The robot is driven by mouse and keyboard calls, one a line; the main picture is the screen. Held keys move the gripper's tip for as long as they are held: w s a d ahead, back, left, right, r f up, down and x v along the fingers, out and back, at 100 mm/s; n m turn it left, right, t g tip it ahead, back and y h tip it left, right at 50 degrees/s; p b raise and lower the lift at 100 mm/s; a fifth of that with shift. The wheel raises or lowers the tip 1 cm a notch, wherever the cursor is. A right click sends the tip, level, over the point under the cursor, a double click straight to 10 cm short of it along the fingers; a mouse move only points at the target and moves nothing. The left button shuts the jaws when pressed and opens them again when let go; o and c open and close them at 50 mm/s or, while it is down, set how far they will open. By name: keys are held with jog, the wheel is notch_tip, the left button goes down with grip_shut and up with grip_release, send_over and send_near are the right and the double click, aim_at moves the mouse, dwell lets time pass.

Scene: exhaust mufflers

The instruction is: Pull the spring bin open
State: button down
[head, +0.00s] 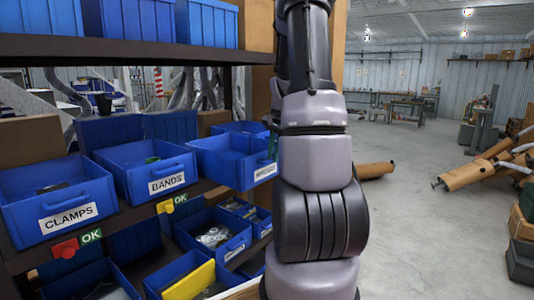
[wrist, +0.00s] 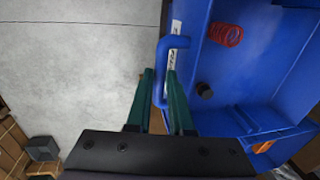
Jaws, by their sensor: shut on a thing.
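The spring bin (head: 222,163) is blue and open-topped, at the right end of the upper bin row in the head view. It appears to stick out from the shelf. Its white label is partly hidden by my arm. In the wrist view the spring bin (wrist: 257,80) holds a red coil spring (wrist: 226,34) and a small dark cylinder (wrist: 204,90). My gripper (wrist: 159,76) has its green fingers on both sides of the bin's blue handle (wrist: 162,62), shut on it. In the head view my arm hides most of the gripper.
The BANDS bin (head: 147,168) and CLAMPS bin (head: 58,201) stand to the left on the same shelf. Lower bins (head: 208,236) sit beneath. A brown cylinder (head: 374,170) lies behind my arm.

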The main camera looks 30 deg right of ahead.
jog(key=shift+s+d, duration=0.1)
jog(key=c, duration=1.1)
grip_release()
jog(key=shift+r, duration=0.1)
jog(key=r, duration=0.3)
jog(key=s+r, duration=0.1)
jog(key=r, duration=0.3)
jog(key=s+r, duration=0.1)
jog(key=r, duration=0.2)
jog(key=shift+d+r, duration=0.2)
jog(key=shift+d, duration=0.15)
